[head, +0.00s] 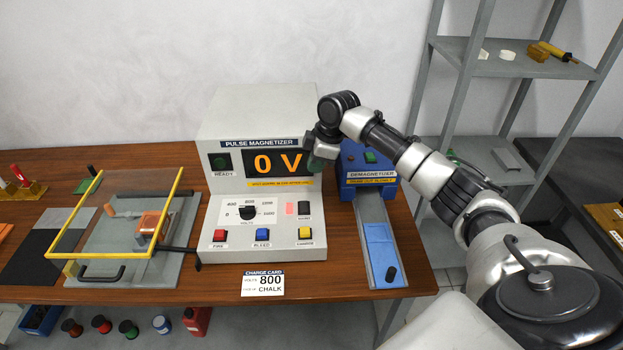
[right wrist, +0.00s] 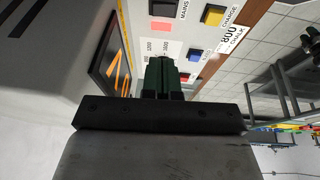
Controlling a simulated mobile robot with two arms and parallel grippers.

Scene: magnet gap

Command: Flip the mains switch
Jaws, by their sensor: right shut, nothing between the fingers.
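The mains switch (head: 304,208) is a small black block on the sloping panel of the pulse magnetizer (head: 222,215), beside a pink patch (head: 290,208). In the right wrist view the black mains switch (right wrist: 163,8) sits at the top edge next to the label MAINS, with the pink patch (right wrist: 161,27) below it. Whether the switch is up or down is too small to tell. My right gripper (head: 318,162) is shut and empty, in front of the right edge of the display, above the panel and apart from the switch. Its green fingers (right wrist: 158,74) point toward the panel. My left gripper is out of view.
The display (head: 278,162) reads 0 V. A dial (head: 248,212) and red, blue and yellow buttons share the panel. A blue demagnetizer (head: 366,165) stands to the right. A yellow-framed fixture (head: 125,225) lies to the left.

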